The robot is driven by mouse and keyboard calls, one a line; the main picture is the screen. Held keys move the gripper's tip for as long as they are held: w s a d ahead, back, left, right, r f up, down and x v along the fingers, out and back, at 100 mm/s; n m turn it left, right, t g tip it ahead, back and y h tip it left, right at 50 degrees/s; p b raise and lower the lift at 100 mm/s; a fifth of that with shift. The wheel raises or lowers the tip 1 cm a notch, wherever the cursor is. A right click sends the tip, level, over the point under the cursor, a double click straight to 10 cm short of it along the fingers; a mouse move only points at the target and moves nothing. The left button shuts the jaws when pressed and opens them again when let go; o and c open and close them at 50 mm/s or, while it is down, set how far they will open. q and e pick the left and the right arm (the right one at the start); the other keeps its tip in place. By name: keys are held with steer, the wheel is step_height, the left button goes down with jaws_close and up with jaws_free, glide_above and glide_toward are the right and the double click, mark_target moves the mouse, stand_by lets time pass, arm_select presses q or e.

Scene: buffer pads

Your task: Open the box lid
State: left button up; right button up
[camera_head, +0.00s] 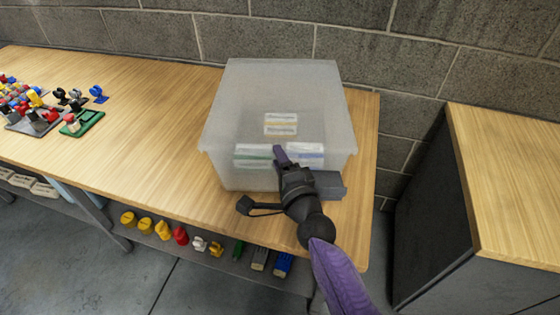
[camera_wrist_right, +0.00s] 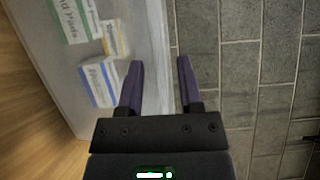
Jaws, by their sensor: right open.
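A translucent plastic box (camera_head: 240,110) stands on the wooden table near its right end, and its lid (camera_head: 285,85) looks closed on top. Small labelled packs (camera_head: 281,124) show through its walls. My right gripper (camera_head: 281,155) is in front of the box's near side, close to the wall. My left gripper is not in view.
The wooden table (camera_head: 130,110) is clear left of the box. Several coloured parts on a dark board (camera_head: 30,118) and a green board (camera_head: 83,123) lie at the far left. A brick wall (camera_head: 270,35) stands behind. A dark cabinet (camera_head: 440,220) is at right.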

jaws_close()
stand_by(1.4)
